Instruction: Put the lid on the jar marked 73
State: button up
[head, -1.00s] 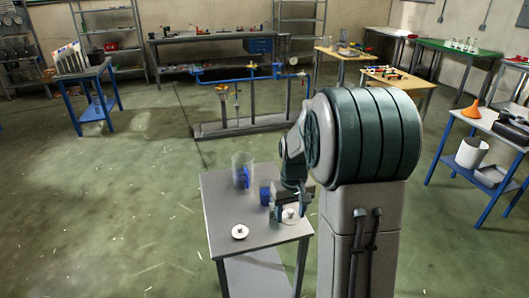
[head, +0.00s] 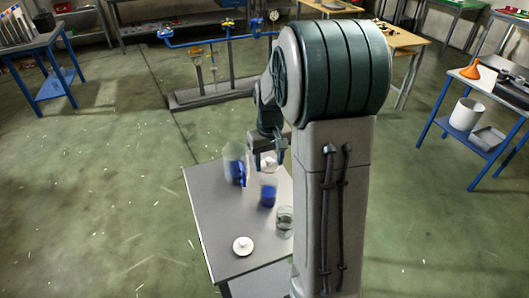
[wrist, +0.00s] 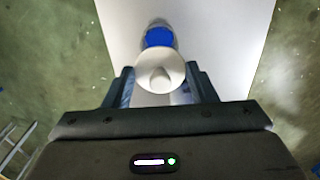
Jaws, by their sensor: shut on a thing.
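My gripper (head: 267,152) is shut on a white lid (head: 268,162) with a raised knob, held above the far part of the grey table (head: 222,213). In the wrist view the lid (wrist: 160,76) sits between the two fingers. A jar with blue contents (head: 268,192) and a clear jar (head: 285,221) stand on the table, nearer than the gripper in the head view. A taller vessel with blue contents (head: 235,166) stands just left of the gripper. A second white lid (head: 243,245) lies near the front. No number 73 is legible on any jar.
In the wrist view a vessel with blue contents (wrist: 159,38) shows just beyond the held lid. A pipe rig (head: 205,90) stands behind the table. A blue-legged table (head: 480,125) is at the right. The table's left front is clear apart from the loose lid.

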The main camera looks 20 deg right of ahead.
jog(key=shift+s+f+b, duration=0.15)
jog(key=shift+f+b, duration=0.2)
jog(key=shift+f, duration=0.15)
jog(key=shift+f+b, duration=1.7)
jog(key=shift+f, duration=0.65)
jog(key=shift+f+b, duration=0.35)
jog(key=shift+f, duration=0.15)
dwell(0.3)
jog(key=o, duration=1.5)
jog(key=shift+r+p, duration=2.6)
jog(key=shift+r, duration=0.95)
